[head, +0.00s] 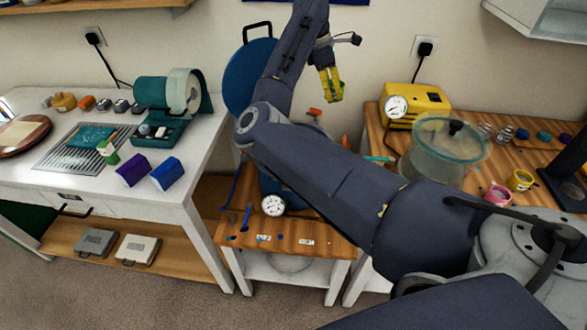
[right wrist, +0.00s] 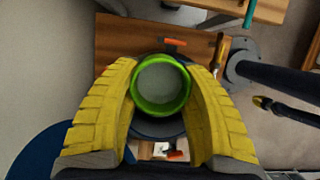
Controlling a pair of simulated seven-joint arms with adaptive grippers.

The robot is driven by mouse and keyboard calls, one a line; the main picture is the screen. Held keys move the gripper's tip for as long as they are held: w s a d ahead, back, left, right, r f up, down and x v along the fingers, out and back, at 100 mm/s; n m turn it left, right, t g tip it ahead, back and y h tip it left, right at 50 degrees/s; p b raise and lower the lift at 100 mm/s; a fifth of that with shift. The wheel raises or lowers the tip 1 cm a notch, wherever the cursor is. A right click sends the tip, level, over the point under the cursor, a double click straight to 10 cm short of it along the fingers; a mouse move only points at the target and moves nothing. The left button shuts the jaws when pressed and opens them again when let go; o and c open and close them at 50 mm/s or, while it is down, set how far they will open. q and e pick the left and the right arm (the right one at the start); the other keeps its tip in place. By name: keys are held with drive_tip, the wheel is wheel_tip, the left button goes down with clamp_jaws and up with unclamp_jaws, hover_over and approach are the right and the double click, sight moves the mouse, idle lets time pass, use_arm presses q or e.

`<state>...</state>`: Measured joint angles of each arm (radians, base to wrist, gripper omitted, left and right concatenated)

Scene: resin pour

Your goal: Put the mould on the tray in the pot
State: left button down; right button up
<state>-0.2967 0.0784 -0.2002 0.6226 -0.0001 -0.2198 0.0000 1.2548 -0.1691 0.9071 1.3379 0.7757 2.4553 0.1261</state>
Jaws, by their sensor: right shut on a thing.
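My right gripper (head: 331,84) has yellow fingers, shut on a bright green round mould. In the right wrist view the mould (right wrist: 160,85) sits between the fingers (right wrist: 161,95), with a grey surface inside its green rim. The blue pot (head: 266,186), with a white dial gauge, stands on the low wooden bench, mostly hidden behind my right arm. Its round blue lid (head: 247,78) stands raised behind it. In the right wrist view a dark round shape, probably the pot, lies beneath the mould; the height between them is unclear. My left gripper is not in view.
A metal-slatted tray (head: 50,160) with a teal mat lies on the left white table, near purple and blue blocks. A clear lidded chamber (head: 430,158), a yellow gauge unit (head: 425,98) and small cups stand on the right bench.

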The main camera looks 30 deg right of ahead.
drive_tip(key=w+a+f+n+t, duration=0.1)
drive_tip(key=w+a+f+n, duration=0.35)
drive_tip(key=a+f, duration=0.4)
drive_tip(key=shift+m, duration=0.35)
drive_tip(key=a+x, duration=0.1)
drive_tip(key=x, duration=0.4)
drive_tip(key=w+a+x, duration=0.1)
drive_tip(key=x, duration=0.4)
drive_tip(key=f+x, duration=0.1)
drive_tip(key=x, duration=0.4)
drive_tip(key=shift+w+a, duration=0.35)
drive_tip(key=shift+a, duration=0.05)
drive_tip(key=shift+f, duration=2.65)
drive_tip(key=shift+f, duration=0.15)
drive_tip(key=o, duration=1.3)
drive_tip(key=v, duration=1.2)
drive_tip(key=shift+s+a, duration=0.1)
drive_tip(key=shift+a, duration=0.05)
